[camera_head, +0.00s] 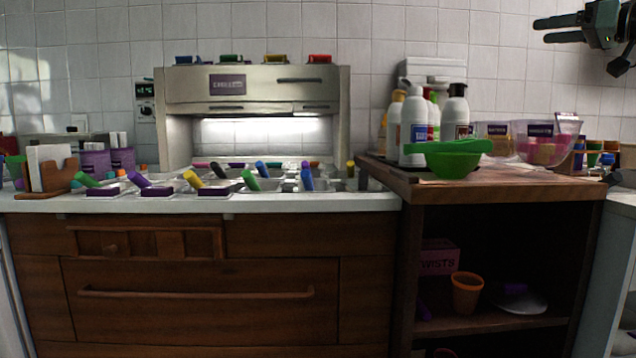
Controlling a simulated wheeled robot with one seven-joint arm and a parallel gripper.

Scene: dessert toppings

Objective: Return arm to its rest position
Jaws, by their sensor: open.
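My gripper (556,29) is at the upper right of the head view, raised in front of the white tiled wall. Its two dark fingers point left and stand apart, with nothing between them. It is well above the wooden counter (398,185) and touches nothing. Only the end of my arm shows at the right edge; the rest is out of the picture.
A green bowl (452,164) stands at the wooden counter's front, beside white bottles (414,135) and clear tubs (541,148). The left counter holds topping containers with coloured handles (250,180) before a metal chiller (250,88). The air around my gripper is free.

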